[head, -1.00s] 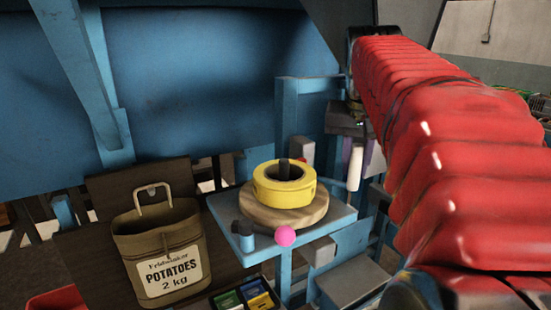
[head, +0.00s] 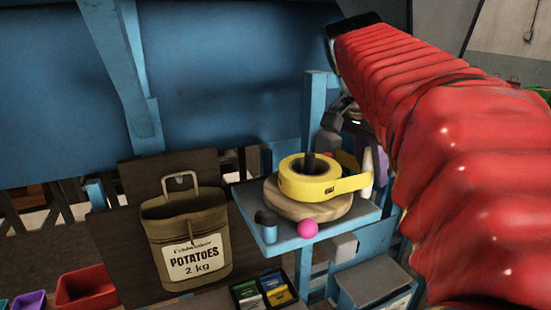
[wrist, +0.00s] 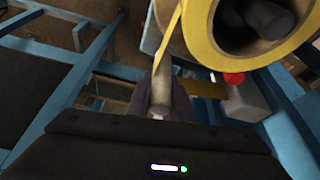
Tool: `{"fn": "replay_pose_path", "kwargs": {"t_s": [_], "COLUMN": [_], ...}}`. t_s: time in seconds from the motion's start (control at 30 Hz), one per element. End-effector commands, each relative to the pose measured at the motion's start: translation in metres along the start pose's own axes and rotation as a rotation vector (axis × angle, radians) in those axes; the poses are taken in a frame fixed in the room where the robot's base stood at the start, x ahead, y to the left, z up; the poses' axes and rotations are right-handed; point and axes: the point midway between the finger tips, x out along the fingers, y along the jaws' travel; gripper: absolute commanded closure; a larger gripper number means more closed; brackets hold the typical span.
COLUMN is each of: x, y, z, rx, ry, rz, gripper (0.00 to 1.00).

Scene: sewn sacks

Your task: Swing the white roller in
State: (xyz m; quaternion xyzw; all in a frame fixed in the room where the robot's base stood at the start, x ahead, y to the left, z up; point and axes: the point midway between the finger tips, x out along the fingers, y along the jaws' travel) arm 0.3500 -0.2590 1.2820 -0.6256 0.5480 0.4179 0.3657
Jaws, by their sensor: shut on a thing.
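The white roller (head: 367,178) is a slim upright cylinder at the right of a yellow tape roll (head: 300,180). A yellow strip runs from the roll to the roller; I cannot tell whether it is stuck to it. In the wrist view the roller (wrist: 161,85) stands between the purple fingers of my gripper (wrist: 160,105), which is shut on it. The yellow roll (wrist: 203,22) is close by at upper right. In the head view my red-sleeved arm hides most of the gripper. The roll sits on a round wooden disc (head: 305,207) around a dark post.
A pink ball (head: 308,229) and a small blue-black cylinder (head: 267,228) are at the front of the blue stand. A potato sack (head: 188,240) hangs on a dark board at left. Colored packets (head: 262,290) and a red bin (head: 86,288) are below.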

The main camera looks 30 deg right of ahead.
Motion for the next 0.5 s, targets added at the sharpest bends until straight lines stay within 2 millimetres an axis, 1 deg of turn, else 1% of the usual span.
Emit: {"fn": "replay_pose_path", "kwargs": {"t_s": [0.2, 0.5], "x": [-0.0013, -0.0014], "y": [-0.0005, -0.0004], "z": [0.0033, 0.0036], "rx": [0.033, 0.037], "ry": [-0.002, -0.003], "rz": [0.013, 0.014], "gripper": [1.0, 1.0]}}
